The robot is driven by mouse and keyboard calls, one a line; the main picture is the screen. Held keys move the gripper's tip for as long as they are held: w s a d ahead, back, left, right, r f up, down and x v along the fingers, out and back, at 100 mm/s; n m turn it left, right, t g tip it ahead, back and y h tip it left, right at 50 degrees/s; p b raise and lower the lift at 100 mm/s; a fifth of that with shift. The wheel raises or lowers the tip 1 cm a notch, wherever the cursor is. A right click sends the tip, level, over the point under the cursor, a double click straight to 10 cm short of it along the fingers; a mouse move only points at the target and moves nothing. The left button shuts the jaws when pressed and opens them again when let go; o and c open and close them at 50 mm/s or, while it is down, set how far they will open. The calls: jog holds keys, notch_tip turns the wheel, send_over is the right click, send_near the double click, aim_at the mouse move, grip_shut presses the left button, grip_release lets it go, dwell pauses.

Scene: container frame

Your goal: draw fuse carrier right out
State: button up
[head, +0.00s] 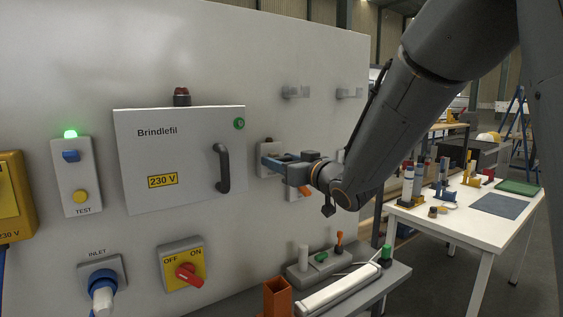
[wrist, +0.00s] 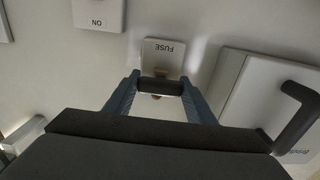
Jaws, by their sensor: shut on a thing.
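The fuse plate (wrist: 163,53), a pale square marked FUSE, is on the grey panel and appears upside down in the wrist view. It also shows in the head view (head: 267,147), partly behind my gripper (head: 270,161). My gripper's blue fingers (wrist: 160,86) are shut on the dark bar-shaped handle of the fuse carrier (wrist: 160,87), one finger at each end. The handle is in front of the plate. I cannot tell how far the carrier sits in its holder, as the fingers and handle cover it.
Left of the fuse plate is a closed cabinet door (head: 180,155) marked Brindlefil, with a dark handle (head: 222,168) sticking out. An OFF/ON switch (head: 183,265) and a green-lit TEST box (head: 76,175) are further left. A grey shelf (head: 385,283) with parts stands below.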

jog(key=shift+s+d, duration=0.4)
jog(key=shift+s, duration=0.2)
jog(key=shift+f, duration=0.1)
jog(key=o, duration=1.5)
jog(key=shift+s, duration=0.1)
jog(key=b+v, duration=0.1)
jog(key=v, duration=0.6)
jog(key=shift+s+d, duration=0.25)
jog(key=shift+s, duration=0.05)
